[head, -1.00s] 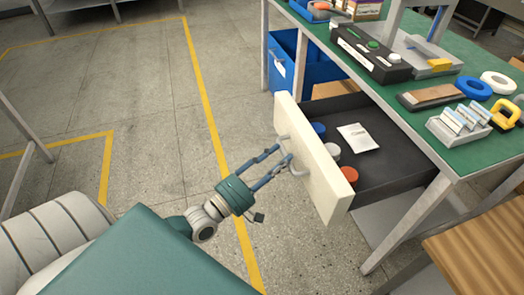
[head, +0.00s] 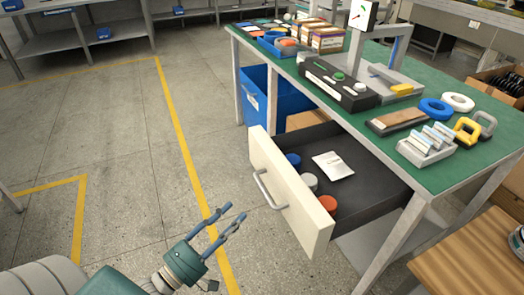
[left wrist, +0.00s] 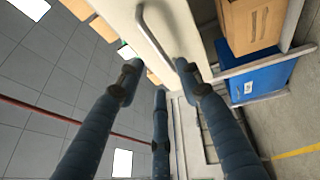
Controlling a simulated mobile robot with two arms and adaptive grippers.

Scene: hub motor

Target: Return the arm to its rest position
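My left gripper (head: 222,226) is open and empty at the bottom middle of the head view. It is apart from the drawer handle (head: 262,188), a little to its left and below. The cream drawer front (head: 287,195) stands pulled out from the workbench. In the left wrist view the spread fingers (left wrist: 158,85) of the gripper have nothing between them, and the handle (left wrist: 153,32) shows beyond them. My right gripper is in neither view.
The open drawer (head: 365,178) holds blue, grey and orange round containers and a white packet. The green workbench (head: 410,110) carries several parts. A blue bin (head: 285,100) stands under it, and a wooden surface (head: 470,265) is at lower right. The floor at left is clear.

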